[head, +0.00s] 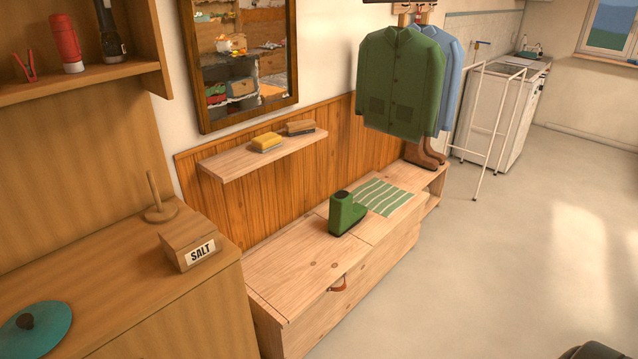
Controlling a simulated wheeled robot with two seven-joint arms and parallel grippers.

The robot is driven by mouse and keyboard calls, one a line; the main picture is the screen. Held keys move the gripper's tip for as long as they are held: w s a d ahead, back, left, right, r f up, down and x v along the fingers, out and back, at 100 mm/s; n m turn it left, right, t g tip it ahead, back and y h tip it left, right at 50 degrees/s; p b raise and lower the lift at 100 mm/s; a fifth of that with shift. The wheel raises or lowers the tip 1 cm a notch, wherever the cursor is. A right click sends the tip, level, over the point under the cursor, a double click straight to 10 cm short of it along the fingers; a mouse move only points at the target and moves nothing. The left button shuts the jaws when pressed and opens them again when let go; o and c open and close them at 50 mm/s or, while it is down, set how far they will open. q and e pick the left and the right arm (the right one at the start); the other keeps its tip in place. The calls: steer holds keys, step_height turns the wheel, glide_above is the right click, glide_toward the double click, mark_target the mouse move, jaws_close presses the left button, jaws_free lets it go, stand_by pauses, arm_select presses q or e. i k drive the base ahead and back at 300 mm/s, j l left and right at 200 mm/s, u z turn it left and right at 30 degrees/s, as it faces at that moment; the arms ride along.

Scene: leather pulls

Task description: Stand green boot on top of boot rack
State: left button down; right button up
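The green boot (346,213) stands upright on the low wooden bench (285,265), which looks like the boot rack. Its shaft is at the left and its toe points right, beside a green-and-white striped mat (384,197). The bench has a plank top and a brown leather pull (338,286) on its front. A pair of brown boots (425,153) stands at the bench's far end, partly hidden by the hanging clothes. Neither of my grippers can be made out in the head view.
A green jacket (400,82) and a blue shirt (449,75) hang above the bench's far end. A wooden counter (125,270) with a salt box (190,243) stands at left. The floor (500,260) at right is mostly clear.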

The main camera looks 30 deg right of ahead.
mark_target(401, 178)
steer(key=i+l+u, duration=0.25)
steer(key=i+l, duration=0.15)
steer(key=l, duration=3.3)
steer(key=l+u, duration=0.3)
steer(key=l, duration=3.45)
steer(key=i+l+u, duration=0.1)
steer(key=l, duration=1.3)
steer(key=i+l+u, duration=0.15)
steer(key=l, duration=1.2)
steer(key=k, duration=0.1)
